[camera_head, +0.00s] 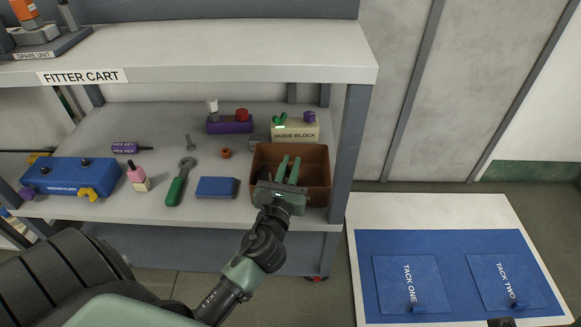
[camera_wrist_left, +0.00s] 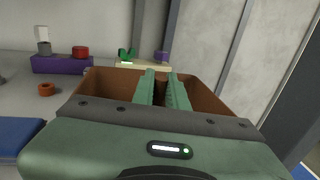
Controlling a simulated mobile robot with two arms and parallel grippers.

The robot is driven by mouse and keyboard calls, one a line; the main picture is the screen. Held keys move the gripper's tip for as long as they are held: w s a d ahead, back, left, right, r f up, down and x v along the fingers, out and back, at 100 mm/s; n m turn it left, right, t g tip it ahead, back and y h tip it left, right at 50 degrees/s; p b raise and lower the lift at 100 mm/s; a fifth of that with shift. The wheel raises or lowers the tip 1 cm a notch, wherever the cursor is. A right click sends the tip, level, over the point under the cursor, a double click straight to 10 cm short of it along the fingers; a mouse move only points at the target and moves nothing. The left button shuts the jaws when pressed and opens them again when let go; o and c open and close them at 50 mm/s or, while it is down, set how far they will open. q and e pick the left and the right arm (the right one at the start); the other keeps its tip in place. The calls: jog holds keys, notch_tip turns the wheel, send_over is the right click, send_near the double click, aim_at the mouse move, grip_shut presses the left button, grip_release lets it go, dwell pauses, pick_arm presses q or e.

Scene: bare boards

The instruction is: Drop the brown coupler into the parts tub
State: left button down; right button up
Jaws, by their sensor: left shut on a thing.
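The parts tub is a brown open box (camera_head: 318,196) at the right end of the cart's middle shelf; its wall also shows in the left wrist view (camera_wrist_left: 103,86). My left gripper (camera_head: 290,159) reaches over the tub's near wall, with its two green fingers above the tub's opening. In the left wrist view the fingers (camera_wrist_left: 161,76) are close together around a small dark brown piece (camera_wrist_left: 160,84), which looks like the brown coupler. It blends with the tub's colour and is mostly hidden by the fingers.
Behind the tub stands a guide block (camera_head: 295,133); left of it is a purple block (camera_head: 229,126). An orange-brown ring (camera_head: 225,153), a blue block (camera_head: 216,187) and a green-handled wrench (camera_head: 178,185) lie left of the tub. The upper shelf (camera_head: 220,50) overhangs; a post (camera_head: 347,150) stands right.

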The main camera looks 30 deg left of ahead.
pick_arm(q)
jog(key=shift+f+b, duration=0.35)
jog(key=shift+f, duration=0.25)
jog(key=c, duration=1.4)
grip_release()
jog(key=shift+f, duration=0.15)
